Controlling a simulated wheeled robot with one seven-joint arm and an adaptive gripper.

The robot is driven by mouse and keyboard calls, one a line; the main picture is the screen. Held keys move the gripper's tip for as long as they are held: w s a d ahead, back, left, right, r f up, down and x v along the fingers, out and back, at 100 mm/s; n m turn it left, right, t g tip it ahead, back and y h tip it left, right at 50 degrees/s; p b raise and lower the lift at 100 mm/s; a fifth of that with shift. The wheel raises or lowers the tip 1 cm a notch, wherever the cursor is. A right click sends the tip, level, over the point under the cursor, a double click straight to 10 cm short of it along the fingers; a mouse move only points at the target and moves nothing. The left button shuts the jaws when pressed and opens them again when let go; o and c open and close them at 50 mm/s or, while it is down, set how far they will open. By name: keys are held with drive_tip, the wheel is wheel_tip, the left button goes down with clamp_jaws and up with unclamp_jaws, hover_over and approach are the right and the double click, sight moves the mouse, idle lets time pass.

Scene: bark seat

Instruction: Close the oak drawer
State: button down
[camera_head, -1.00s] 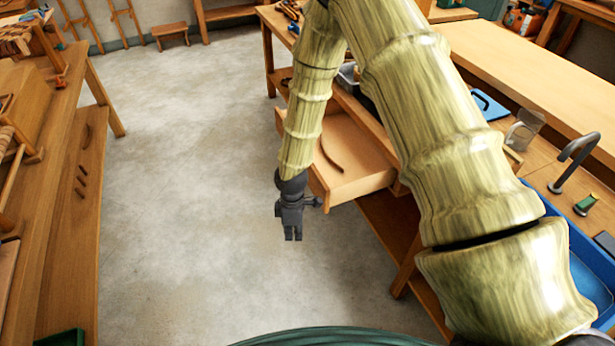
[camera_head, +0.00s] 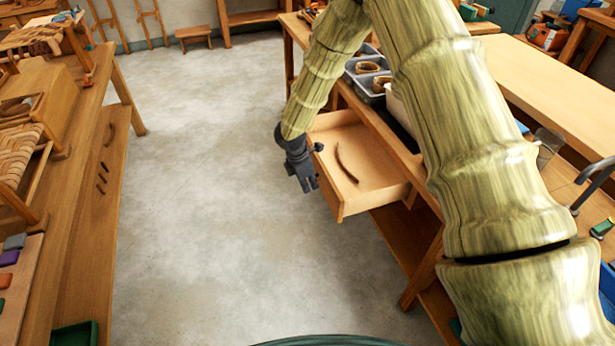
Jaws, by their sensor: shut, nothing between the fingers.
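The oak drawer (camera_head: 384,187) stands pulled out from the workbench on the right, its front panel facing the aisle on the left. A dark curved strip (camera_head: 345,163) lies inside it. My gripper (camera_head: 309,185) is shut and empty, hanging just left of the drawer front with its fingers pointing down and slightly right. A small dark knob (camera_head: 318,147) shows beside my gripper, near the drawer front. I cannot tell whether my gripper touches the front. My arm hides part of the bench and of the drawer's far left corner.
The workbench (camera_head: 400,150) holding the drawer carries grey trays (camera_head: 366,68) with coiled strips. A lower shelf (camera_head: 405,235) runs beneath. Another wooden bench (camera_head: 75,150) with woven seats stands at the left. The concrete floor (camera_head: 210,180) between the benches is clear.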

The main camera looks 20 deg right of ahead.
drive_tip(key=d+f+p, duration=0.2)
drive_tip(key=d+f, duration=0.2)
drive_tip(key=d, duration=0.1)
idle(0.4)
drive_tip(key=shift+f, duration=0.1)
drive_tip(key=d, duration=2.2)
drive_tip(key=shift+w+d+p, duration=0.4)
drive_tip(key=shift+w+p, duration=0.05)
drive_tip(key=shift+a, duration=0.1)
